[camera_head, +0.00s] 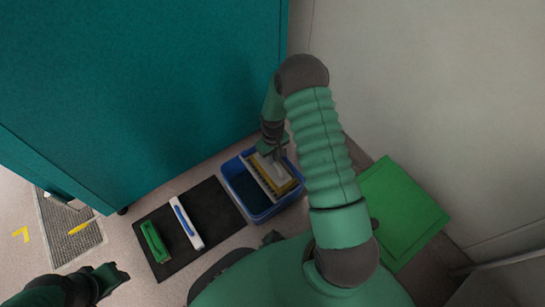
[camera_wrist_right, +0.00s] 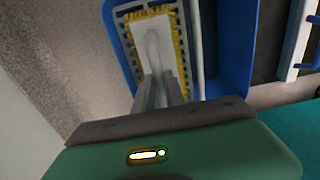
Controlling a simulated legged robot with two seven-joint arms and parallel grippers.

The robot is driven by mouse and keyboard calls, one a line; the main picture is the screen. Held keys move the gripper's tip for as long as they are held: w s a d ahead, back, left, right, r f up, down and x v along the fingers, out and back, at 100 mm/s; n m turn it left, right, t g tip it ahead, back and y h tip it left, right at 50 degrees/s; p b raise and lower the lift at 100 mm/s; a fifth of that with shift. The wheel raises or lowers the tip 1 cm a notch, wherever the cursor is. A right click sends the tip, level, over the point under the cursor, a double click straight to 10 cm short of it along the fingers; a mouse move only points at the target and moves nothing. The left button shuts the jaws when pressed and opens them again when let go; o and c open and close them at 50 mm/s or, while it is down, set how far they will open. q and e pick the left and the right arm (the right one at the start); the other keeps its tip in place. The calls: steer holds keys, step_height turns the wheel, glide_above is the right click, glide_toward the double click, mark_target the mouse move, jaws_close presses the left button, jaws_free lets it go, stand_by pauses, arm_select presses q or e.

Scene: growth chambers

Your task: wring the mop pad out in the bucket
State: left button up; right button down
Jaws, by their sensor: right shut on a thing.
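The blue bucket (camera_head: 233,192) stands on the floor beside the teal cabinet, with water-dark inside on its left part. A grey slotted wringer (camera_head: 262,184) spans its right part. The mop pad (camera_head: 286,185), pale with a yellow fringe, lies on or in the wringer; how deep it sits I cannot tell. It also shows in the right wrist view (camera_wrist_right: 172,38). My right gripper (camera_wrist_right: 158,88) is shut on the pad's pale grip and points down over the bucket (camera_wrist_right: 121,48). My left gripper (camera_head: 118,275) is low at the left, away from the bucket; its jaw gap is unclear.
A black mat (camera_head: 222,207) left of the bucket holds a green tool (camera_head: 154,242) and a white-and-blue tool (camera_head: 187,224). A green panel (camera_head: 402,210) lies at right by the wall. A floor grate (camera_head: 60,230) with a yellow-handled item (camera_head: 81,227) is at far left. The teal cabinet (camera_head: 150,90) stands close behind.

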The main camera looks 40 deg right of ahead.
arm_select(q)
steer(key=shift+f, duration=0.2)
stand_by(0.6)
steer(key=shift+w+p+v, duration=0.25)
steer(key=shift+p+v, duration=0.8)
steer(key=shift+v, duration=0.05)
steer(key=shift+w+p+v, duration=0.25)
steer(key=shift+p+v, duration=0.75)
steer(key=shift+v, duration=0.1)
stand_by(4.6)
